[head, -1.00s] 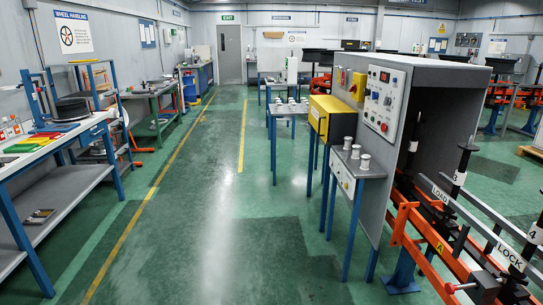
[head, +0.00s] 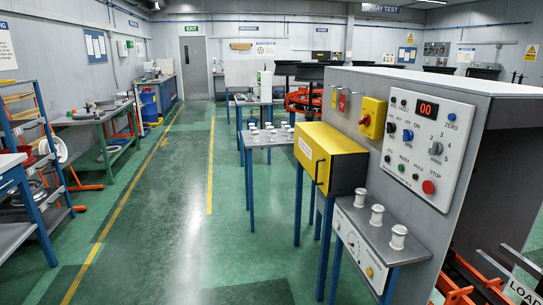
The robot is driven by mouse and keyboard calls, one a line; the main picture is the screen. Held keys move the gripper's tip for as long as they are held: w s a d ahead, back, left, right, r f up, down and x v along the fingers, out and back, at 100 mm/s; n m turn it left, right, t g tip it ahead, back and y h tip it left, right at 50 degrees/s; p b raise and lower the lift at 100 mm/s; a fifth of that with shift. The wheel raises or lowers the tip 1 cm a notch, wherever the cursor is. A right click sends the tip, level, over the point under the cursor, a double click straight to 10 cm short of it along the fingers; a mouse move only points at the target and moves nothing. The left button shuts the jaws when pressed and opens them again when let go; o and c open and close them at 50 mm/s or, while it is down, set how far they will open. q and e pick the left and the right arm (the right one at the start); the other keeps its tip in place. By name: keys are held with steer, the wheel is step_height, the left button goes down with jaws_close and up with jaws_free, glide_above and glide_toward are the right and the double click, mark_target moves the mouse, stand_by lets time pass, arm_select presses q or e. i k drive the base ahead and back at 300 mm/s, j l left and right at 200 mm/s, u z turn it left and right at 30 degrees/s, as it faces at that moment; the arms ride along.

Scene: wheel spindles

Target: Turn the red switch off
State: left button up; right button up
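A red rotary switch (head: 365,120) sits on a yellow box (head: 373,117) on the grey cabinet's side, in the right half of the head view. Its handle position is too small to tell. Neither of my grippers is in view.
A yellow cabinet (head: 327,157) on blue legs and a small grey table (head: 362,235) with white spools stand in front of the panel. A workbench (head: 98,117) lines the left. The green floor aisle (head: 180,215) is clear.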

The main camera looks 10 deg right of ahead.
mark_target(365, 120)
steer(key=i+z, duration=0.1)
steer(key=i, duration=0.55)
steer(key=i+j, duration=0.15)
steer(key=i, duration=0.55)
steer(key=i+z, duration=0.15)
steer(key=i, duration=0.5)
steer(key=j, duration=0.1)
